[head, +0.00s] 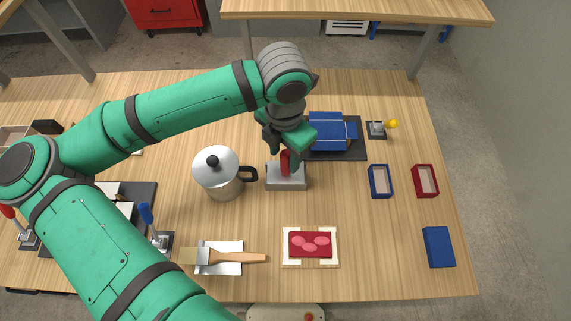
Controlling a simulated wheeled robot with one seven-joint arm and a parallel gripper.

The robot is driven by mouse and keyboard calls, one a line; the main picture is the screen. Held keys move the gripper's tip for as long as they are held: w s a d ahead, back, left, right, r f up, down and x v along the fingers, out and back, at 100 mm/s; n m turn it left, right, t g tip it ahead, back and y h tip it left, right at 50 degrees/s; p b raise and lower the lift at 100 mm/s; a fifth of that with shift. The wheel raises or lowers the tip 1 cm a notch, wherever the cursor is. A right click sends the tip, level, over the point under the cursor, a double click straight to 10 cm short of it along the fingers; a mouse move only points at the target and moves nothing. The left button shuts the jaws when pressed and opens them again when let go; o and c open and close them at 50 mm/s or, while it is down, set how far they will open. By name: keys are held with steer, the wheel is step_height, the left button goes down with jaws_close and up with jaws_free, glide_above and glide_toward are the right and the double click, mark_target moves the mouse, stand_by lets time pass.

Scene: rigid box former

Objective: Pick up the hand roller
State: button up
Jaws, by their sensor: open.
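What looks like the hand roller shows as a red upright handle (286,165) standing on a grey block-like holder (287,185) in the middle of the table. Its roller part cannot be made out. My gripper (284,157) points down over it from above. The fingers are open, one on each side of the red handle's upper part. Whether a finger touches the handle cannot be told. The gripper hides the top of the handle.
A steel pot (222,181) with a dark handle stands close left of the holder. A blue box piece (325,131) lies on a dark plate behind. A wooden brush (235,257) and a tray with a red panel (310,261) lie in front. Small blue (380,167) and red (415,182) boxes stand right.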

mark_target(286, 166)
steer(key=shift+s+d+f, duration=0.1)
steer(key=shift+s+f, duration=0.05)
steer(key=shift+f, duration=1)
steer(key=shift+s+f, duration=0.1)
steer(key=shift+f, duration=1)
jaws_close()
steer(key=shift+w+r, duration=0.1)
